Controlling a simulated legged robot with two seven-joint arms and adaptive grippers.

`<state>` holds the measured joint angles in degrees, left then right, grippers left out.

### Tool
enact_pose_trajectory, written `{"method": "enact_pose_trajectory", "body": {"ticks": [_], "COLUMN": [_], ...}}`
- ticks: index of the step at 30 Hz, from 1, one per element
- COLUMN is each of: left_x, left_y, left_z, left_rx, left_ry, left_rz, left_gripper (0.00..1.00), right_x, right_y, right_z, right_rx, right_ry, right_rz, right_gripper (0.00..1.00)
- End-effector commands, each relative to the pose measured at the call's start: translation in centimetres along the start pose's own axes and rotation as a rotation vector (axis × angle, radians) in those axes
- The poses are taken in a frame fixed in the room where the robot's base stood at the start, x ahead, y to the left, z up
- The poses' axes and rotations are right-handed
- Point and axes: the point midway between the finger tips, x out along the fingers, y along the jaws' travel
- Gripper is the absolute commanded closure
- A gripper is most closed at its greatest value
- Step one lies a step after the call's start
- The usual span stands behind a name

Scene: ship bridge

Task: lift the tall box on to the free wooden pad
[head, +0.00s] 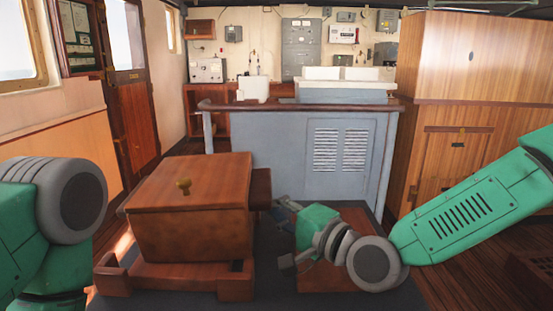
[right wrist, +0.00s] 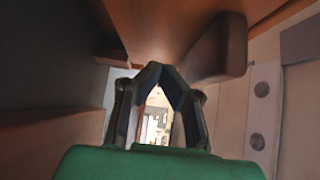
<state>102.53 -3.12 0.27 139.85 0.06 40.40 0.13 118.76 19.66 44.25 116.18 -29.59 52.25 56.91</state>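The wooden box (head: 190,228) with a brass knob on its lid stands upright at the left of the dark work surface, on a wooden base with raised corners (head: 175,284). A dark wooden handle block (head: 261,188) sticks out from its right side; it also shows in the right wrist view (right wrist: 222,48). A bare wooden pad (head: 335,282) lies to the right, partly hidden by my right arm. My right gripper (head: 282,211) is beside the box's right side, by the handle. In the right wrist view its fingertips (right wrist: 160,70) meet, with nothing visible between them. My left gripper is out of view.
A blue-grey console (head: 265,135) with vents stands behind the work surface. Wooden cabinets (head: 480,90) are at the right and a wooden door (head: 132,120) at the left.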

Motion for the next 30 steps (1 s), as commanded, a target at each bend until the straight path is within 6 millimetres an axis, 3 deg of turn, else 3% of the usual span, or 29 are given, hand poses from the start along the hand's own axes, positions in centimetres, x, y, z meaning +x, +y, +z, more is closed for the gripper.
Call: {"method": "enact_pose_trajectory", "body": {"ticks": [11, 30], "left_x": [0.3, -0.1], "left_y": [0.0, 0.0], "left_z": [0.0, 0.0], "left_rx": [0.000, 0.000], "left_ry": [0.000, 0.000], "left_rz": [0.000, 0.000], "left_gripper": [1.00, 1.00], "right_x": [-0.3, -4.1], "right_y": [0.4, 0.3], "right_z": [0.0, -0.4], "right_rx": [0.001, 0.001], "right_ry": [0.000, 0.001], "right_rz": [0.000, 0.000], "right_gripper": [1.00, 1.00]}}
